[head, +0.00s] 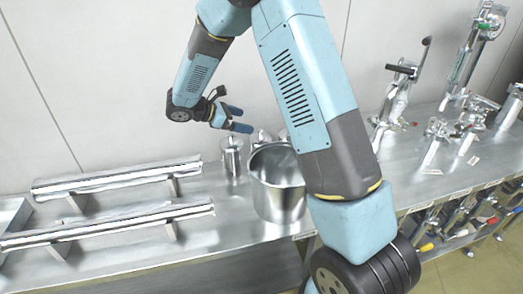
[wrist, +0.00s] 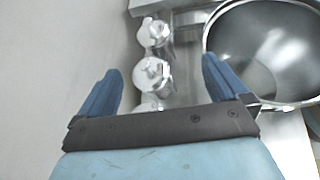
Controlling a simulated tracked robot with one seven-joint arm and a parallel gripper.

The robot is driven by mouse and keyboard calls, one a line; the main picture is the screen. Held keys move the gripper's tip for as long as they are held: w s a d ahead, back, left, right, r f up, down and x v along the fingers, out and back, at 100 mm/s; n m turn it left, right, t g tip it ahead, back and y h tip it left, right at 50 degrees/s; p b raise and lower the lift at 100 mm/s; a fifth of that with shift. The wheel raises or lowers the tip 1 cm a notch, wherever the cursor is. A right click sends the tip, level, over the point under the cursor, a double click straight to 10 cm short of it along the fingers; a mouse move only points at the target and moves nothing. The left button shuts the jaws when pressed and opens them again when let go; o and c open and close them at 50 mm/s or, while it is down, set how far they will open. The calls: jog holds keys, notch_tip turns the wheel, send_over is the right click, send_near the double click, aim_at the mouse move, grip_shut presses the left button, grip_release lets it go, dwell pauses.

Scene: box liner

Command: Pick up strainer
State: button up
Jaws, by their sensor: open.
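I cannot make out a strainer for certain. My gripper (head: 239,119) is open and empty, raised above the steel counter near the back wall. Its blue fingers also show apart in the wrist view (wrist: 160,68). A small shiny metal canister with a knobbed lid (head: 232,157) stands upright on the counter below my gripper. In the wrist view a row of small round metal lidded pieces runs between and beyond the fingers, the middle one (wrist: 151,73) between them. The lowest is partly hidden by my gripper. No finger appears to touch anything.
A large open metal pot (head: 278,200) stands right of the canister, partly behind my arm; its wide mouth shows in the wrist view (wrist: 268,50). Two long rails (head: 115,180) lie at left. Metal hand machines (head: 440,128) stand at right. The wall (head: 90,80) is close behind.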

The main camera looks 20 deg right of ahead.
aim_at(261, 133)
jog(key=w+a+f, duration=0.1)
jog(key=w+a+f+n, duration=0.1)
jog(key=f, duration=0.1)
jog(key=w+a+f+n+t, duration=0.1)
jog(key=shift+a+f+h, duration=0.1)
jog(key=shift+f+h, duration=0.3)
jog(key=shift+f, duration=0.15)
jog(key=x, duration=1.3)
jog(key=shift+w+d+f, duration=0.15)
jog(key=shift+w+d, duration=0.05)
jog(key=shift+d, duration=0.05)
jog(key=shift+c, duration=0.4)
